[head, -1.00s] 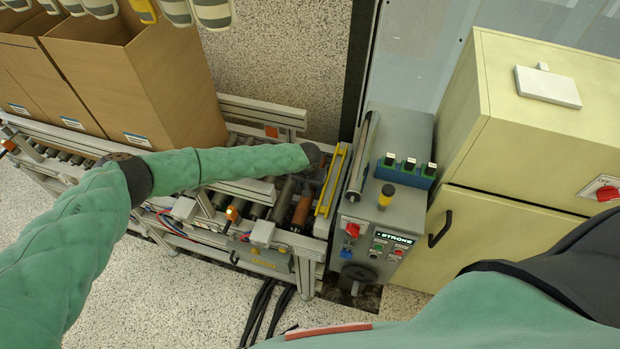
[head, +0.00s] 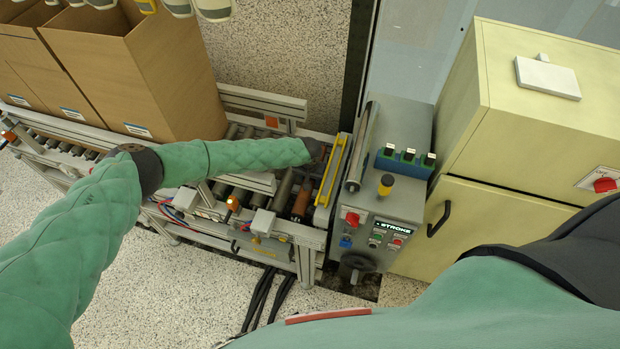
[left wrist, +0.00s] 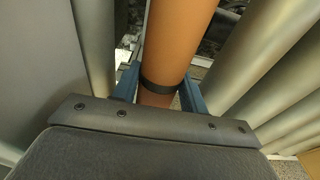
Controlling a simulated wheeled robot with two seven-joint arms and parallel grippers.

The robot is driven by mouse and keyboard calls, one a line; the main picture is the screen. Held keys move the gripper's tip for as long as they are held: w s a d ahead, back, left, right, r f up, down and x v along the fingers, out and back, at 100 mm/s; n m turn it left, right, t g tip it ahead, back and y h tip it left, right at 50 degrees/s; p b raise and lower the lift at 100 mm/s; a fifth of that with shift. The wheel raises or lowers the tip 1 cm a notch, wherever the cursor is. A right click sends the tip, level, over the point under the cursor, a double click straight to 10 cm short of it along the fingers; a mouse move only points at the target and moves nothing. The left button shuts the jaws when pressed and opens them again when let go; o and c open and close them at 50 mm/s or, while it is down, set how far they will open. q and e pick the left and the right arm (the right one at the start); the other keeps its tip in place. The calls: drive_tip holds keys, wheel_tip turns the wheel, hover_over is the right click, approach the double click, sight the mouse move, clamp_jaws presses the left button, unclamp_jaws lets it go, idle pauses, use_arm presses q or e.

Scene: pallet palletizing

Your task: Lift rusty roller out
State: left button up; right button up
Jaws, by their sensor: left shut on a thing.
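The rusty roller (head: 302,199) is an orange-brown cylinder near the right end of the roller conveyor, among grey rollers. In the left wrist view the rusty roller (left wrist: 176,45) runs up from between the fingers, with a dark band around it. My left gripper (left wrist: 160,88) is shut on the roller, a blue finger on each side. In the head view my left gripper (head: 316,160) is largely hidden by its own arm, over the conveyor end. Whether the roller is clear of its seat cannot be told. My right gripper is out of view.
Grey rollers (left wrist: 266,60) lie close on both sides of the rusty one. A yellow bar (head: 332,170) and a grey control console (head: 385,205) stand right of it. Cardboard boxes (head: 150,75) sit on the conveyor at left. A cream cabinet (head: 510,215) stands at far right.

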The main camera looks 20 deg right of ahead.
use_arm(q)
drive_tip(key=shift+r, duration=0.2)
drive_tip(key=shift+w+d+r+p, duration=0.1)
drive_tip(key=shift+w+r+p, duration=0.1)
drive_tip(key=shift+p, duration=0.1)
clamp_jaws()
drive_tip(key=shift+r, duration=0.15)
drive_tip(key=shift+r, duration=0.1)
drive_tip(key=shift+w+d+r+p, duration=0.1)
drive_tip(key=shift+w+r+p, duration=0.05)
drive_tip(key=shift+r+p, duration=1.05)
drive_tip(key=shift+s+a+r+p, duration=0.2)
drive_tip(key=shift+s+r+p, duration=0.15)
drive_tip(key=shift+r, duration=0.3)
drive_tip(key=shift+w+r+p, duration=0.15)
drive_tip(key=shift+r+p, duration=0.15)
drive_tip(key=shift+p, duration=0.05)
drive_tip(key=shift+r+p, duration=0.7)
drive_tip(key=shift+r, duration=0.3)
